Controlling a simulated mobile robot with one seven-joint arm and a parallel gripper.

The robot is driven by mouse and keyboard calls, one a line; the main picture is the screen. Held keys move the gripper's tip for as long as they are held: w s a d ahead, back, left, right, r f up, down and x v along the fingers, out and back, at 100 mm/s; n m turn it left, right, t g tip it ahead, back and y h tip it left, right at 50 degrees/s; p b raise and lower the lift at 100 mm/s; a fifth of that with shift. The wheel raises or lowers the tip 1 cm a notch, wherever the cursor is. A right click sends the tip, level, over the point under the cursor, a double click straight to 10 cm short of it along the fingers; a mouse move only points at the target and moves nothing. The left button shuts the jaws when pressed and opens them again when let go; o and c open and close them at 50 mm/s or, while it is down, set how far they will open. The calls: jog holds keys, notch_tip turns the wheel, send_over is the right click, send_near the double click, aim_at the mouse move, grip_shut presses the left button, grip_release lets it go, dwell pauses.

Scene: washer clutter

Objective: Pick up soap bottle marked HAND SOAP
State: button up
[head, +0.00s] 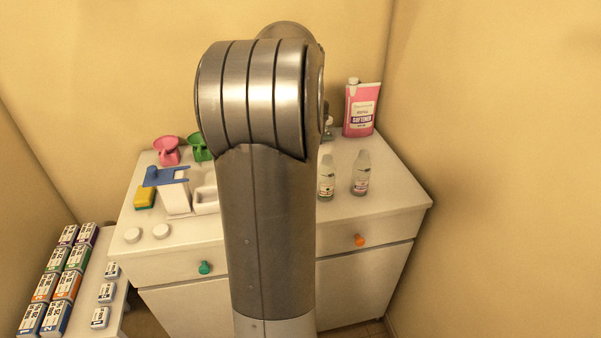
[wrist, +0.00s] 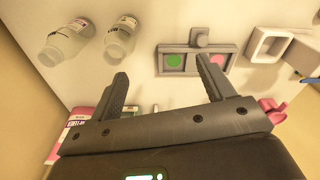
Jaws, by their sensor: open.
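Two clear bottles with white tops stand upright on the white counter in the head view, right of my arm. The left bottle (head: 326,180) has a pale label; the right bottle (head: 361,175) has a pinkish one. Both show in the wrist view at upper left: one bottle (wrist: 66,45) at far left and one bottle (wrist: 120,40) beside it. Their label words are too small to read, so I cannot tell which says HAND SOAP. My gripper (wrist: 163,86) is open and empty, apart from both bottles. My arm hides it in the head view.
A grey holder with green and pink discs (wrist: 197,61) lies beside the bottles. Pink (head: 167,150) and green (head: 200,147) scoops and a yellow sponge (head: 145,196) are at left. The counter's right front is clear.

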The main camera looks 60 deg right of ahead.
send_near(327, 172)
jog(key=shift+w+d+f+m, duration=0.3)
jog(key=shift+w+d+f, duration=0.25)
jog(key=shift+w+d, duration=0.25)
notch_tip(327, 172, down, 5)
jog(key=shift+s+r, duration=0.1)
jog(key=shift+r, duration=0.1)
jog(key=shift+d+f, duration=0.15)
jog(key=shift+f, duration=1.4)
jog(key=shift+d+f, duration=0.15)
jog(key=shift+f, duration=1.4)
jog(key=shift+c, duration=0.2)
jog(key=c, duration=1)
